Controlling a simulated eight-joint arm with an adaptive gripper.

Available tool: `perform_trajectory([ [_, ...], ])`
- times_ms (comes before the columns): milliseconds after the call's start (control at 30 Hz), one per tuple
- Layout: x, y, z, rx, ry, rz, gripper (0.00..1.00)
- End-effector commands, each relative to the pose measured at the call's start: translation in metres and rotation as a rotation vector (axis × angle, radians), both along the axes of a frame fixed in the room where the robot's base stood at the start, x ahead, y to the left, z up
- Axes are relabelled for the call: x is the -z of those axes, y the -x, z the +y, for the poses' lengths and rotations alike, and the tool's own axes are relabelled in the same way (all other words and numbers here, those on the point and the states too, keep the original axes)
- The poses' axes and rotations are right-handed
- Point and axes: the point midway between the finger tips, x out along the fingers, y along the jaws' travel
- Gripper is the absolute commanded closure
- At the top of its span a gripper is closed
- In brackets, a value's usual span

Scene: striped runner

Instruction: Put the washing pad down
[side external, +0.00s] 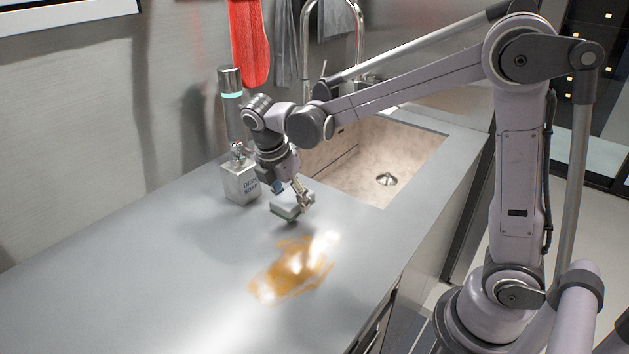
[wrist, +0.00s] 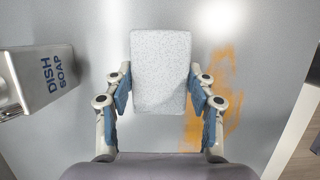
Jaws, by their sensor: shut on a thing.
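The washing pad (side external: 288,208) is a light grey block with a green underside, near the sink's left corner in the side view. In the wrist view the pad (wrist: 161,72) shows its speckled pale face between the blue-padded fingers. My gripper (side external: 299,193) is shut on the pad and points down at the counter; its fingers also show in the wrist view (wrist: 161,98). The pad is low over the counter; I cannot tell whether its underside touches it.
A dish soap dispenser (side external: 240,182) stands just left of my gripper. An orange-brown stain (side external: 290,270) lies on the grey counter (side external: 130,270) in front of the pad. The sink basin (side external: 385,150) opens behind and to the right. The counter's left part is clear.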

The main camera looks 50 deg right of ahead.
Motion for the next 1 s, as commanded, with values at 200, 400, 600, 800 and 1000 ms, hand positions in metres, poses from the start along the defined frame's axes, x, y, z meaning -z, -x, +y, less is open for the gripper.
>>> perform_trajectory([
  [200,0.016,-0.002,0.004,0.001,0.000,0.000,0.66],
  [400,0.039,-0.002,0.004,0.000,0.000,0.000,0.66],
  [600,0.043,-0.002,0.003,0.000,0.000,0.000,0.66],
  [800,0.044,-0.002,0.003,0.000,0.000,0.000,0.66],
  [1000,0.045,-0.002,0.003,0.000,0.000,0.000,0.22],
])
